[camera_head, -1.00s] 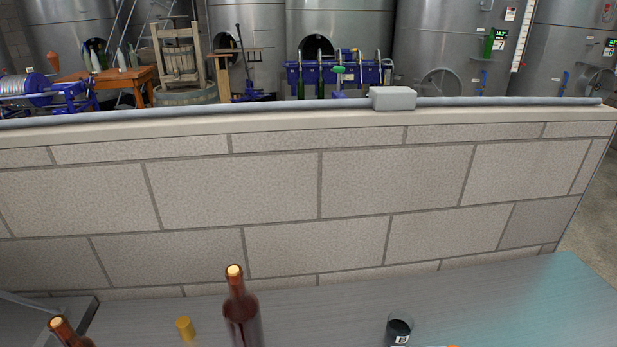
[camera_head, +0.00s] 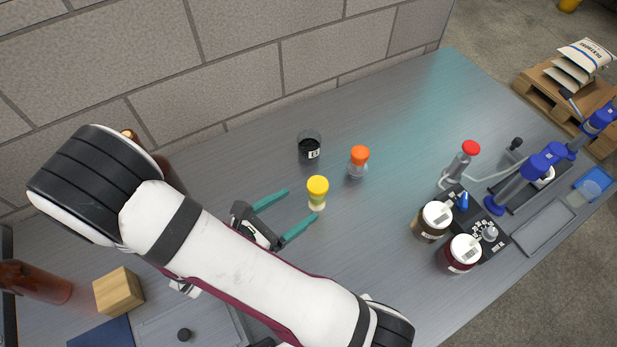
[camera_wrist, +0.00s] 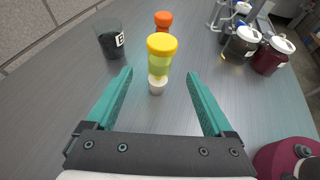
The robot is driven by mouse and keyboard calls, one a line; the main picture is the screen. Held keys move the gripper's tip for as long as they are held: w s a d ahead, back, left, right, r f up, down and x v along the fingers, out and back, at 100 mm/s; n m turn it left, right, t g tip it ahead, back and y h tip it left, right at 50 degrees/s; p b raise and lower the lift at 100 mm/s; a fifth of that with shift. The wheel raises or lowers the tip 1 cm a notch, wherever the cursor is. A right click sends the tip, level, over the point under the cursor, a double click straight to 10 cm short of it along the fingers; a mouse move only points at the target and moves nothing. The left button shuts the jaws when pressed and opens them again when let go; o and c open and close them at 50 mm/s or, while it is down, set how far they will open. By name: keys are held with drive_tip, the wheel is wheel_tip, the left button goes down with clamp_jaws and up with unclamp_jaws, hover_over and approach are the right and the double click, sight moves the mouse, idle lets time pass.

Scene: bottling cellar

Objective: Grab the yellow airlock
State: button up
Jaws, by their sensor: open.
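The yellow airlock (camera_head: 317,190) stands upright on the grey table, with a yellow cap and a clear yellowish body. In the wrist view the yellow airlock (camera_wrist: 160,62) is centred just beyond the fingertips. My gripper (camera_head: 302,208) is open, its two green fingers pointing at the airlock from the left. The fingers (camera_wrist: 162,85) lie to either side of the airlock's line in the wrist view, and nothing is between them except possibly its base. I cannot tell whether a finger touches it.
An orange-capped airlock (camera_head: 359,160) stands close behind, right of the yellow one. A dark glass cup (camera_head: 309,146) is behind it. Two lidded jars (camera_head: 432,222) and a blue-handled device (camera_head: 530,180) are at the right. A wooden block (camera_head: 118,291) and a brown bottle (camera_head: 38,283) are at the left.

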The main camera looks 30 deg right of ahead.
sight(326, 187)
drive_tip(key=x, duration=1.1)
drive_tip(key=shift+d, duration=0.15)
clamp_jaws()
